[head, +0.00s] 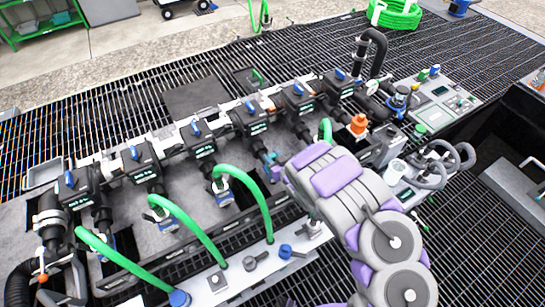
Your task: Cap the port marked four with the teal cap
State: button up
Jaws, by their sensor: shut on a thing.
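The manifold (225,130) runs diagonally from lower left to upper right, with a row of black valves with blue handles and downward ports. The port labels are too small to read, so I cannot tell which is marked four. My gripper (274,170) is beside a port in the middle-right of the row, partly hidden by my arm. It is shut on a small teal piece, apparently the teal cap (272,158), at the lower end of that port. I cannot tell whether the cap touches the port or is seated on it.
Green hoses (190,220) arch from several ports to the pale front rail (235,272). A blue knob (286,251) sits on that rail. An orange cap (358,124) is right of my gripper. A control panel (440,92) stands at the right. Dark grating surrounds the manifold.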

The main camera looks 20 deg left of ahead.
jog(key=shift+d, duration=0.1)
jog(key=o, duration=0.7)
jog(key=shift+d+r, duration=0.1)
jog(key=shift+c, duration=0.2)
jog(key=o, duration=0.5)
jog(key=shift+a, duration=0.2)
jog(key=shift+o, duration=0.2)
jog(key=shift+d, duration=0.1)
jog(key=p+v, duration=0.5)
jog(key=v, duration=1.2)
jog(key=shift+d, duration=0.1)
